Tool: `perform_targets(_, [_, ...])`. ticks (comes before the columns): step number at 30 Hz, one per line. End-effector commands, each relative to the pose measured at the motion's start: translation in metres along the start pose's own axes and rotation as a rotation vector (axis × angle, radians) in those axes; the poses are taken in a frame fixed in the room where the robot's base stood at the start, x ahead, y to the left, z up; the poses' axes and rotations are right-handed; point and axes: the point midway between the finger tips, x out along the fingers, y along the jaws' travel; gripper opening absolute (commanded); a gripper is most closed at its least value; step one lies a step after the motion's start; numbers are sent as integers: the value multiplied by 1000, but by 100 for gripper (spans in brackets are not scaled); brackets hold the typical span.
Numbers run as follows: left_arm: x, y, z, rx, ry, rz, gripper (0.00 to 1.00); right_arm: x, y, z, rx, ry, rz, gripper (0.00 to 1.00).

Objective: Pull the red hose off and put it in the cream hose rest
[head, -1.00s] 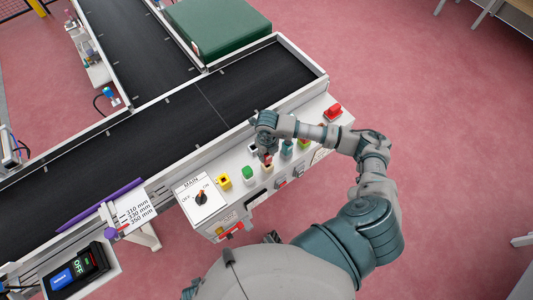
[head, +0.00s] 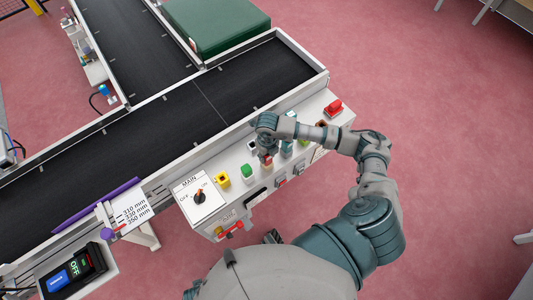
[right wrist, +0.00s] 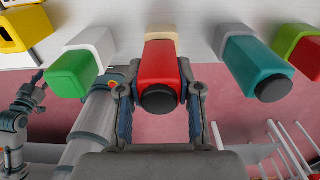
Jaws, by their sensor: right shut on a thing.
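The red hose (right wrist: 160,72) is a blocky red piece with a dark round end, in the middle of the right wrist view. My right gripper (right wrist: 160,100) is shut on it, one finger on each side. The cream hose rest (right wrist: 162,40) is directly behind the red hose, lined up with it; how deep the hose sits in it is hidden. In the head view my right gripper (head: 266,150) is over the panel, with the cream rest (head: 267,168) just below it. A grey jointed part, perhaps my left gripper (right wrist: 30,100), shows at the left of the wrist view, its jaws unclear.
A green piece in a white holder (right wrist: 75,72) is left of the red hose, and a teal piece (right wrist: 255,68) is right. A yellow holder (head: 222,178) and a MAIN switch (head: 199,195) are further left. A black conveyor belt (head: 140,140) runs behind the panel.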

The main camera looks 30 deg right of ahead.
Motion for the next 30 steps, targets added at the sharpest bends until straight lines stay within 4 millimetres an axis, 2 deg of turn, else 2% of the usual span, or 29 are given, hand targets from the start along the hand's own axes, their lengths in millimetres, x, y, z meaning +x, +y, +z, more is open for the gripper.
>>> perform_targets(10, [8, 0, 4, 0, -5, 2, 40, 11, 1, 0, -1, 0, 0, 0])
perform_targets(11, [7, 0, 4, 0, -4, 2, 40, 10, 1, 0, -1, 0, 0, 42])
perform_targets(13, [7, 0, 3, 0, -4, 1, 40, 10, 1, 0, -1, 0, 0, 59])
perform_targets(14, [7, 0, 3, 0, -4, 1, 40, 10, 1, 0, -1, 0, 0, 64])
perform_targets(24, [7, 1, 3, 0, -4, 1, 40, 7, 0, 0, 0, -1, 0, 64])
perform_targets(26, [6, 1, 3, 0, -4, 1, 40, 2, 0, 1, 0, -2, 1, 64])
perform_targets(30, [6, 1, 3, 0, -4, 1, 40, -23, 0, 1, -2, -4, 0, 64])
